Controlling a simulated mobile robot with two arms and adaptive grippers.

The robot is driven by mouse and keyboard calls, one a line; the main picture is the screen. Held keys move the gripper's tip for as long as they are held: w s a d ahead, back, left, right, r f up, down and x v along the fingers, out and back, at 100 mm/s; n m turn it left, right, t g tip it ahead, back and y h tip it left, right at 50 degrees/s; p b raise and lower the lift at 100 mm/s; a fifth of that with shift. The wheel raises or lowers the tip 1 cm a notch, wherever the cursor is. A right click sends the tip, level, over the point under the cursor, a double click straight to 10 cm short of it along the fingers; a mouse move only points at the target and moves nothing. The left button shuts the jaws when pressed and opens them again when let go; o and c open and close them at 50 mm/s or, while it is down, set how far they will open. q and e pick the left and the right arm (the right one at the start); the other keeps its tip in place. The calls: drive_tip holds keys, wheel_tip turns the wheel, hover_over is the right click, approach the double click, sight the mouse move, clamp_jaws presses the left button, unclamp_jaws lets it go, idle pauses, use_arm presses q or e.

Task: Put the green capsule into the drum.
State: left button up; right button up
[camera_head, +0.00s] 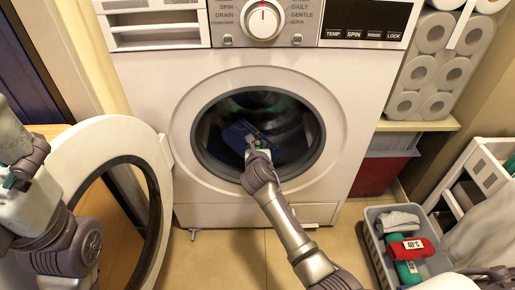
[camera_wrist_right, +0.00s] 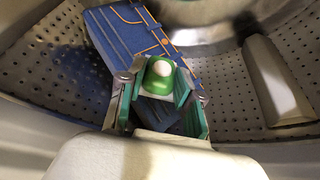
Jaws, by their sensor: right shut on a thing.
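My right gripper (camera_head: 257,150) reaches through the round door opening of the washer. In the right wrist view its green-lined fingers (camera_wrist_right: 160,95) are shut on the green capsule (camera_wrist_right: 160,78), which has a white rounded top. The perforated drum wall (camera_wrist_right: 60,72) surrounds them, so the gripper and capsule are inside the drum (camera_head: 297,122). A blue cloth-like thing (camera_wrist_right: 125,40) with orange lines lies in the drum behind the capsule. My left gripper (camera_head: 20,178) is at the left edge, partly cut off, outside the washer; its opening is unclear.
The washer door (camera_head: 102,130) stands swung open to the left. A grey basket (camera_head: 378,246) on the floor at right holds a grey cloth, a red item marked 40°C and a green item. A white rack (camera_head: 470,170) and toilet rolls (camera_head: 434,65) stand at right.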

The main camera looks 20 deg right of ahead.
drive_tip(key=shift+f, duration=0.5)
drive_tip(key=o, duration=0.9)
